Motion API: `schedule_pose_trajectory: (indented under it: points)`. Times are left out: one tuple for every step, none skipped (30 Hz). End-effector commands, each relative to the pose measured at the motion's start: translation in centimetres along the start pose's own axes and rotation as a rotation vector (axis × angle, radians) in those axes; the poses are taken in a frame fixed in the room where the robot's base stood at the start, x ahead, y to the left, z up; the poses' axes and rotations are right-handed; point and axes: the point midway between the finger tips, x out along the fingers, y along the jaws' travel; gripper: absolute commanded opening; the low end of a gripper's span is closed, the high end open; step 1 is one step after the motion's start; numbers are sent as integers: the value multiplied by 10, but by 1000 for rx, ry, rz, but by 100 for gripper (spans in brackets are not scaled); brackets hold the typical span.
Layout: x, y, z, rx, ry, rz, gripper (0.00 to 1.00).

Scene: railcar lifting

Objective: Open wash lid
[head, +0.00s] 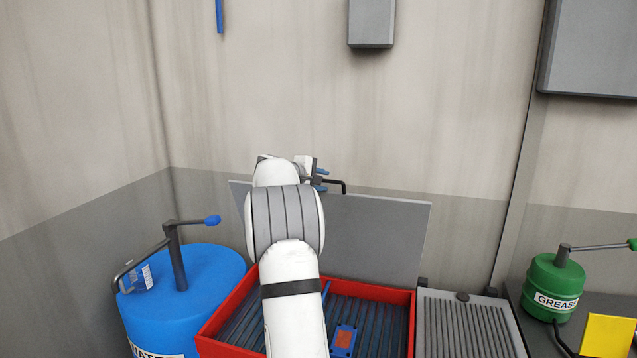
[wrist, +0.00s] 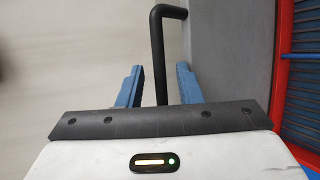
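The grey wash lid (head: 375,235) stands raised, leaning back toward the wall behind the red wash basin (head: 232,312). The lid also shows in the wrist view (wrist: 232,50) as a grey panel right of my gripper. Its black bent handle (head: 335,182) is at the lid's top edge. My gripper (head: 320,180) is at this handle. In the wrist view my gripper's blue fingers (wrist: 158,85) are open, with the handle bar (wrist: 158,45) between them and a gap on each side. My arm hides part of the lid and basin.
A blue drum (head: 195,285) with a pump lever stands left. A ribbed grey panel (head: 468,325) lies right of the basin, then a green grease can (head: 553,285) and a yellow box (head: 606,335). A blue-orange object (head: 343,340) lies in the basin. The wall is close behind.

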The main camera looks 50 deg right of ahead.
Motion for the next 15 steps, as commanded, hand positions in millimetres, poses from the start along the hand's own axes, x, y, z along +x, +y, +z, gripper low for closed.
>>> schedule_pose_trajectory:
  points:
    - [1, -1, 0, -1, -2, -1, 33]
    - [1, -1, 0, -1, -2, -1, 33]
    - [0, -1, 0, -1, -2, -1, 33]
    - [0, -1, 0, -1, -1, -1, 33]
    - [-2, -2, 0, -1, -1, -1, 33]
    - [-5, -2, 0, 0, -1, 0, 33]
    - [-8, -2, 0, 0, -1, 0, 33]
    - [-12, -3, 0, 0, -1, 1, 33]
    - [-19, -3, 0, 0, 1, 1, 33]
    - [-24, -3, 0, 0, 2, 2, 33]
    - [-29, -4, 0, 0, 2, 1, 33]
    - [-37, -3, 1, 1, 1, 2, 33]
    - [-42, -3, 1, 1, 2, 2, 33]
    - [-48, -4, 1, 1, 2, 1, 33]
    - [-54, -3, 2, 1, 1, 1, 33]
